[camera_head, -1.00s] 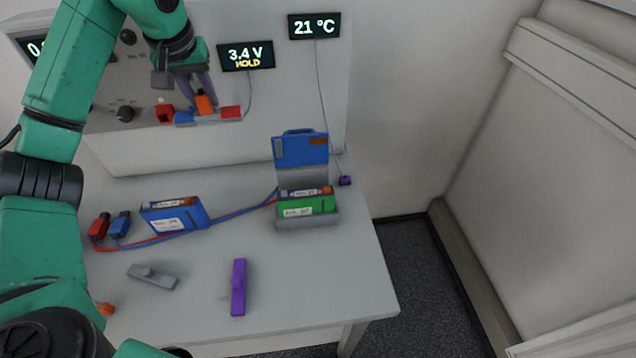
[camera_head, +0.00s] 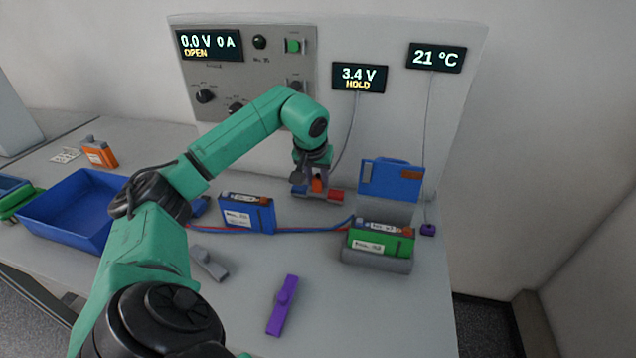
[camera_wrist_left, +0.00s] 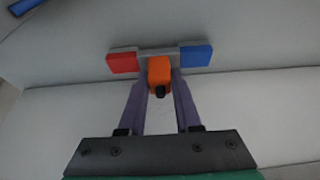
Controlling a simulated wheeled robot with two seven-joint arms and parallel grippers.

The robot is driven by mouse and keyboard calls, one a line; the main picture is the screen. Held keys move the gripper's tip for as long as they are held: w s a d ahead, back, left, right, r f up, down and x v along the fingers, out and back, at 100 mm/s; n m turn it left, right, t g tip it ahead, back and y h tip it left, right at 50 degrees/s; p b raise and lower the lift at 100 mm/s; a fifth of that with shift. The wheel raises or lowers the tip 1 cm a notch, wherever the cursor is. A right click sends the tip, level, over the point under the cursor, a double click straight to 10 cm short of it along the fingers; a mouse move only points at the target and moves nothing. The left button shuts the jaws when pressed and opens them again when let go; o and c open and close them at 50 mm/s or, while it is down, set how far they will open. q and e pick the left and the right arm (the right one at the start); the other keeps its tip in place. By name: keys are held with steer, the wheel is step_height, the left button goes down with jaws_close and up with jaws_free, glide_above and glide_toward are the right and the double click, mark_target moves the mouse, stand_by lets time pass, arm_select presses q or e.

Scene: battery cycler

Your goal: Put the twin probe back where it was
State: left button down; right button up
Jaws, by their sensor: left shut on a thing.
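The twin probe (camera_head: 319,187) has an orange grip on a grey crossbar with a red end and a blue end. My left gripper (camera_head: 316,180) is shut on the orange grip. It holds the probe low by the foot of the back panel, left of the blue-lidded holder. I cannot tell whether the probe touches the table or a rest. In the left wrist view the orange grip (camera_wrist_left: 160,72) sits between the two fingers, with the crossbar beyond them. The 3.4 V HOLD display (camera_head: 359,77) has a cable running down toward the probe. My right gripper is not in view.
A blue battery pack (camera_head: 246,214) stands in front of the probe. Right of it, a grey holder (camera_head: 377,260) with a raised blue lid (camera_head: 391,180) contains a green pack (camera_head: 380,241). Purple (camera_head: 283,305) and grey (camera_head: 209,263) pieces lie in front. A blue tray (camera_head: 72,207) is left.

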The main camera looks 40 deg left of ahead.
arm_select(q)
steer(key=shift+w+f, duration=0.1)
steer(key=shift+f, duration=0.1)
steer(key=shift+f, duration=0.1)
steer(key=c, duration=0.6)
jaws_free()
steer(key=shift+d+r, duration=0.1)
steer(key=shift+r, duration=0.15)
steer(key=p+v, duration=0.1)
steer(key=v, duration=1.1)
steer(key=shift+f, duration=0.15)
